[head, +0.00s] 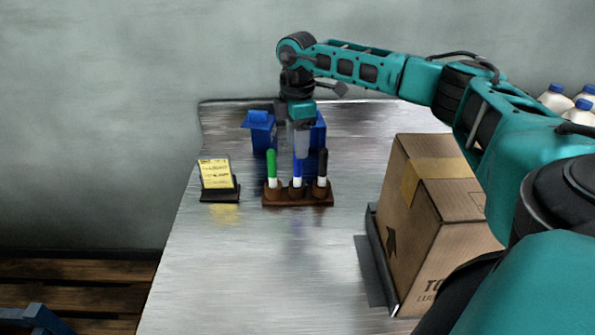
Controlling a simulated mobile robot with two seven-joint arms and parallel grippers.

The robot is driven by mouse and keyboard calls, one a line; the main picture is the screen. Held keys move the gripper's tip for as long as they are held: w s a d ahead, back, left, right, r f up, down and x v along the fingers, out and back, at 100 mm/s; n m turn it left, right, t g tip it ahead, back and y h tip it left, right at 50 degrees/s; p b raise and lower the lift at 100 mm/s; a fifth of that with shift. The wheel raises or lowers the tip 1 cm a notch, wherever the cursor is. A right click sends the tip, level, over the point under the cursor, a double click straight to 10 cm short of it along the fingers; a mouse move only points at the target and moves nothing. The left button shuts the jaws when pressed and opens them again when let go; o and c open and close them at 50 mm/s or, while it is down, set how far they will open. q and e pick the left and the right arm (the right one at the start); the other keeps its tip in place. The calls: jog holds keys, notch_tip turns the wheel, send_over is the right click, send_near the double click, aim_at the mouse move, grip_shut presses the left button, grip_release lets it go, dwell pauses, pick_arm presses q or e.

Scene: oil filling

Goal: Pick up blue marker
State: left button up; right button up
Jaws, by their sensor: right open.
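The blue marker (297,174) stands upright in the middle hole of a brown wooden holder (300,201) on the metal table. A green marker (271,168) stands to its left and a black marker (322,168) to its right. My right gripper (300,148) points down from above, right over the blue marker's top. It is open. The gripper partly covers the marker's upper end, so I cannot tell whether the fingers touch it. My left gripper is not in view.
A yellow note pad on a black stand (216,177) is left of the holder. A blue container (261,132) stands behind. A cardboard box (425,215) is at the right under my right arm. White bottles (556,98) are at the far right. The table's front left is clear.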

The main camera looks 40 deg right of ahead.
send_over(298, 187)
jog(key=f, duration=0.3)
jog(key=w+f, duration=0.1)
jog(key=f, duration=0.1)
jog(key=shift+d+f, duration=0.3)
jog(key=shift+f, duration=0.05)
jog(key=shift+s, duration=0.1)
grip_shut()
